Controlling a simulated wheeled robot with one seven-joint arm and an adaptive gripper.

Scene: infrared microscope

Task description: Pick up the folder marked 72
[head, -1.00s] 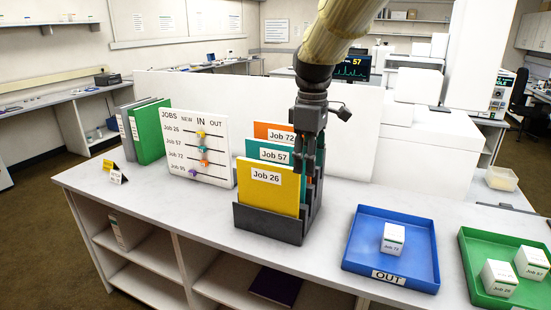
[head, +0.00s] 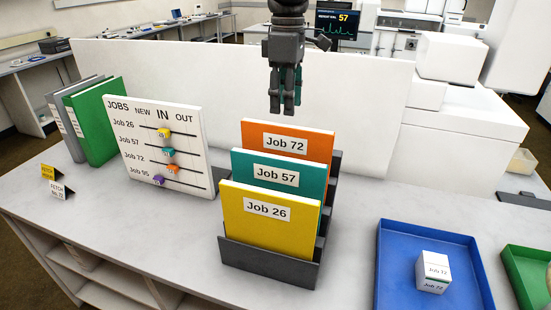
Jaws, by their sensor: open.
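The orange folder marked Job 72 (head: 312,146) stands upright at the back of a dark grey rack (head: 268,262) on the counter. The teal Job 57 folder (head: 310,182) and the yellow Job 26 folder (head: 268,228) stand in front of it and hide its lower part. My gripper (head: 284,108) points down, open and empty, above and behind the orange folder's top edge in the picture. Its exact distance from the folder is hard to tell.
A white jobs board (head: 160,150) with coloured sliders and green and grey binders (head: 95,125) stand left. A blue tray (head: 388,285) holding a white Job 72 box (head: 433,272) is right, beside a green tray (head: 527,275). A white panel (head: 380,100) stands behind.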

